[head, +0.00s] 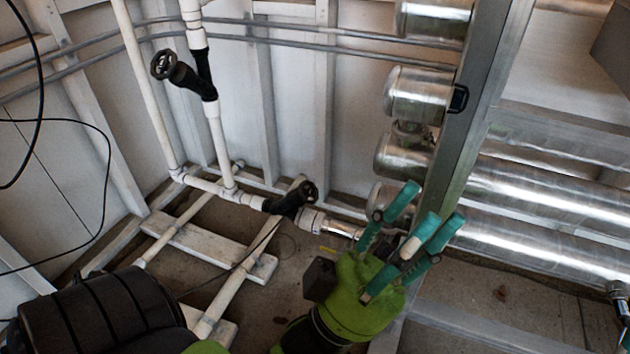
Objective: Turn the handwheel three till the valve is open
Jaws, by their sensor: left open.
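Two black valves with handwheels show in the head view. One handwheel (163,64) sits at the upper left on a vertical white pipe. The other handwheel (308,192) is low near the middle, on the floor-level pipe run. No number is readable, so I cannot tell which is handwheel three, nor whether a valve is open. My left gripper (428,212), green with teal fingers, is open and empty. In the picture it is right of and below the lower handwheel, apart from it, in front of the metal post.
A slanted metal post (468,120) and shiny steel cylinders (540,190) fill the right side. White pipes (215,135) run along the panelled wall and floor. Black cables hang at the left. Bare floor shows around the low pipes.

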